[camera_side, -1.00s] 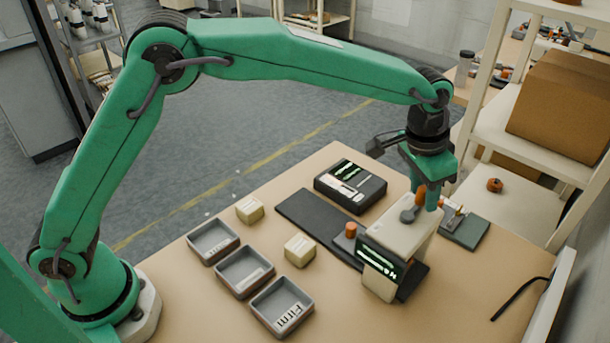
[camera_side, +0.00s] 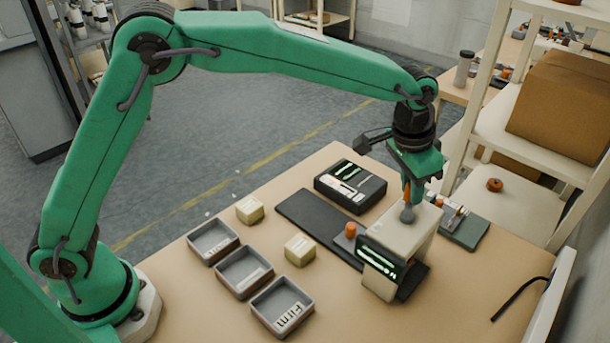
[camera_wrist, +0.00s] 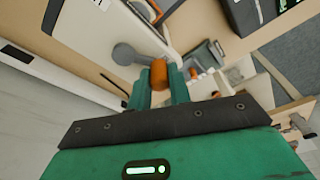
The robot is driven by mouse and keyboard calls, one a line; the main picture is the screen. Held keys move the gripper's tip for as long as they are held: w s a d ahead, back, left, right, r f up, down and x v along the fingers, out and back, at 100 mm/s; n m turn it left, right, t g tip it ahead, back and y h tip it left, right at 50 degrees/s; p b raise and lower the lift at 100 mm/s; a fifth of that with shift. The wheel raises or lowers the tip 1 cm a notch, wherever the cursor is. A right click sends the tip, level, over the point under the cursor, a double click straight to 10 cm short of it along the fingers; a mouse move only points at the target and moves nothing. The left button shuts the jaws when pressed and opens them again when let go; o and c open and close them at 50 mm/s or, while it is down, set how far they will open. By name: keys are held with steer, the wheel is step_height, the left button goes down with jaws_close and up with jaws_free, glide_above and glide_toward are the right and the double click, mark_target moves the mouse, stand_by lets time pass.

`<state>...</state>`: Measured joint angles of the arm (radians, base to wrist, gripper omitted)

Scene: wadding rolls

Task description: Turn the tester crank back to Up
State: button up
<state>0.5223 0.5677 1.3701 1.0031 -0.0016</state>
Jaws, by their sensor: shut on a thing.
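The tester (camera_side: 412,235) is a cream box with a lit dark display (camera_side: 380,264) on its front, standing on a dark mat. Its crank has a grey arm (camera_side: 407,214) and an orange knob, on top of the box. In the wrist view the crank's grey hub (camera_wrist: 123,54) and orange knob (camera_wrist: 159,74) show clearly. My gripper (camera_wrist: 160,82) is shut on the orange knob, with a green finger on each side. In the side view my gripper (camera_side: 412,192) comes down from above, and its fingers partly hide the knob. The display's text is too small to read.
A black device (camera_side: 350,188) is behind. Three grey trays (camera_side: 244,272) and two pale blocks (camera_side: 300,250) lie to the left. A shelf (camera_side: 500,130) stands close on the right.

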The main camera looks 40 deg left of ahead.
steer(key=shift+s+a, duration=0.2)
steer(key=shift+s, duration=0.05)
steer(key=shift+s+a, duration=0.35)
steer(key=shift+s, duration=0.2)
steer(key=shift+s+a, duration=0.35)
steer(key=shift+s, duration=0.2)
steer(key=shift+s, duration=0.1)
steer(key=shift+s, duration=1.3)
